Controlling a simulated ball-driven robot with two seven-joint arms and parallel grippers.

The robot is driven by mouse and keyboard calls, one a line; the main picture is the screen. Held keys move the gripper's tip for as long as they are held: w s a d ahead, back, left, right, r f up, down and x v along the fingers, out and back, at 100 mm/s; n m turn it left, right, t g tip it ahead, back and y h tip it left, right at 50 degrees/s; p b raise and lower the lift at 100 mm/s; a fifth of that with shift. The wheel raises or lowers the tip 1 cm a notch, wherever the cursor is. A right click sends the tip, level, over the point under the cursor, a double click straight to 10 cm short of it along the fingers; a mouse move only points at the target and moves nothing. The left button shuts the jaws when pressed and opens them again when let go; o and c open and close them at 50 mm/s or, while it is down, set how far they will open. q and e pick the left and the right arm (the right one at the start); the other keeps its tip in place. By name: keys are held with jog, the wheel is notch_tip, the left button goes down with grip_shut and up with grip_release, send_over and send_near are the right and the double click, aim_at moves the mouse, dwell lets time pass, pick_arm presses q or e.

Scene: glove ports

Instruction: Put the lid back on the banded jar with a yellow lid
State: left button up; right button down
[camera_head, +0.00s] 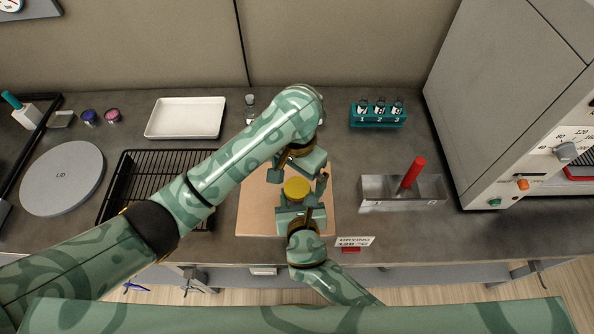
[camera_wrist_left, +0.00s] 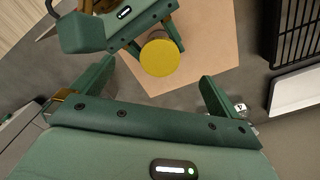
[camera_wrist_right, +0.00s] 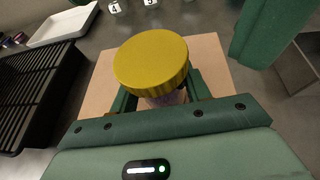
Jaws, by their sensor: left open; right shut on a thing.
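The yellow lid (camera_head: 296,190) sits on top of the jar, over the tan mat (camera_head: 257,208). In the right wrist view the ribbed lid (camera_wrist_right: 151,60) covers the jar (camera_wrist_right: 168,98), and only a little purplish body shows below it. I cannot tell whether the lid is fully seated. My right gripper (camera_head: 296,207) is shut on the jar beneath the lid. My left gripper (camera_head: 297,168) is open and empty, just behind and above the lid. In the left wrist view the lid (camera_wrist_left: 159,57) shows beyond the open fingers, apart from them.
A teal vial rack (camera_head: 378,115), a metal bin with a red handle (camera_head: 405,190) and an oven (camera_head: 520,110) stand right. A small bottle (camera_head: 250,107) stands behind my left arm.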

pick_arm(q)
jog(key=shift+r, duration=0.1)
notch_tip(320, 180, up, 12)
dwell(0.4)
pick_arm(e)
jog(key=c, duration=0.6)
grip_release()
